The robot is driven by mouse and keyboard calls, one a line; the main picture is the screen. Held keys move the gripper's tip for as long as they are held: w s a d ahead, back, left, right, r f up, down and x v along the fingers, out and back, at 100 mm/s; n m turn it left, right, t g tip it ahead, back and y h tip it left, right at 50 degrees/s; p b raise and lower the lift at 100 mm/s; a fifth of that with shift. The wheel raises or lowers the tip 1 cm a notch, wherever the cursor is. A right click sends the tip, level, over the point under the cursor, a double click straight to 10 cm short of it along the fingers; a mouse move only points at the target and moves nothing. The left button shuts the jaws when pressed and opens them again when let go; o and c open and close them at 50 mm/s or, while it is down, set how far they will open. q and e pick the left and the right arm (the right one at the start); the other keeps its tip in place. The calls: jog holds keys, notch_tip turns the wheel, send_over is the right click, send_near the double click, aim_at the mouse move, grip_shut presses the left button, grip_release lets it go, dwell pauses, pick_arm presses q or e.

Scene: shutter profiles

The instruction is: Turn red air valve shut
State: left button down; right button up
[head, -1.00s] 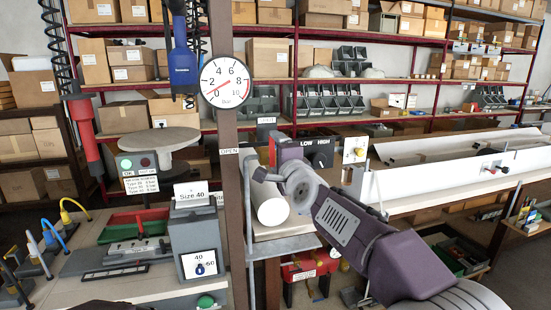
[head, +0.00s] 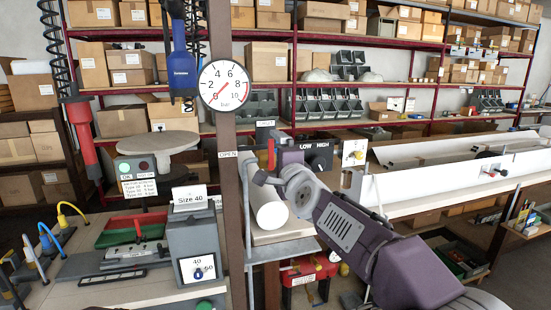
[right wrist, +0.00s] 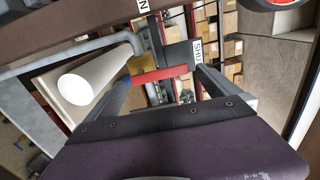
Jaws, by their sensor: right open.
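The red air valve lever (right wrist: 165,74) crosses the gap between my right gripper's fingers in the right wrist view, beside a brass-coloured valve body (right wrist: 143,63). In the head view the red lever (head: 271,153) stands roughly upright by the pipe, just beyond the fingers. My right gripper (head: 262,172) is open around the lever; contact cannot be told. A SHUT label (right wrist: 197,50) is near the right finger; an OPEN label (head: 227,154) is on the post. My left gripper is not in view.
A brown post (head: 228,200) and grey pipe (head: 248,220) stand close left of the gripper. A white roll (head: 270,207) lies just below it. A LOW/HIGH box (head: 317,155) sits behind. A grey Size 40 box (head: 193,245) stands on the left bench.

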jog(key=b+v, duration=0.1)
jog(key=v, duration=0.7)
jog(key=shift+s, duration=0.2)
jog(key=shift+r, duration=0.15)
